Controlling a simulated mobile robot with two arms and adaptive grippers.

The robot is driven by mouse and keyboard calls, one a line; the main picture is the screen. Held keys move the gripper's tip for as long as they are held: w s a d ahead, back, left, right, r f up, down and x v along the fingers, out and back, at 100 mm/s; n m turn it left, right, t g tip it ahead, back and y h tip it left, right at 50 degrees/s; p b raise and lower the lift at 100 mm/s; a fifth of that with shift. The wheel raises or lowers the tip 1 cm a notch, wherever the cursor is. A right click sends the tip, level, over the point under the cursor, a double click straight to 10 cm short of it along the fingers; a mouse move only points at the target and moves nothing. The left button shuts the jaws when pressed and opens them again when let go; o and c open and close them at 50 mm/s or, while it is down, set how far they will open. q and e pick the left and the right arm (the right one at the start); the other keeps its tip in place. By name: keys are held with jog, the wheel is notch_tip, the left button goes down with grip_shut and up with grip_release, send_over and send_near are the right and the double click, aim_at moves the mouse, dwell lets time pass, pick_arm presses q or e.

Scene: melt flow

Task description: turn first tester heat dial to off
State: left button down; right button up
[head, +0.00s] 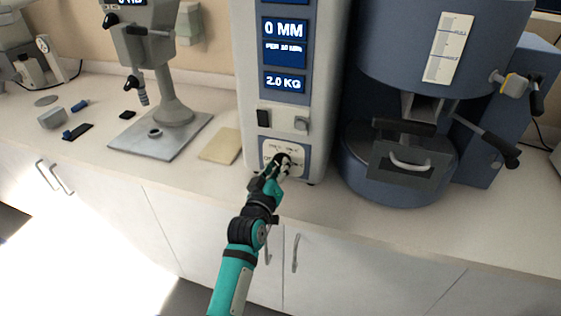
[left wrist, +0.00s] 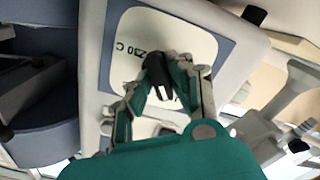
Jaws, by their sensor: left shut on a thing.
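The tester (head: 240,70) is a tall white and blue unit on the counter, with screens reading "0 MM" and "2.0 KG". Its heat dial is a black knob (left wrist: 158,72) on a pale label plate (head: 270,147) low on the front. My left gripper (head: 280,162) is at the plate and covers much of the knob in the head view. In the left wrist view its two fingers (left wrist: 170,85) are closed around the knob. Part of the plate's lettering shows, but the dial's setting cannot be read. My right gripper is not in view.
A black switch (head: 263,118) and a grey button (head: 301,123) sit just above the plate. A blue cylindrical machine (head: 400,185) with protruding handles stands close on the right. A grey stand (head: 175,140) and a beige pad (head: 221,146) are on the left.

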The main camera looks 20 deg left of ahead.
pick_arm(q)
jog(key=shift+f, duration=0.1)
jog(key=n, duration=0.1)
jog(key=n+p, duration=0.1)
jog(key=shift+d+n, duration=0.25)
jog(key=shift+n, duration=0.15)
jog(key=c, duration=1.6)
grip_release()
jog(key=o, duration=0.5)
jog(key=shift+a, duration=0.25)
jog(key=shift+c, duration=0.2)
jog(key=shift+a, duration=0.1)
jog(key=s+p, duration=0.3)
jog(key=s, duration=0.5)
jog(key=shift+p, duration=0.3)
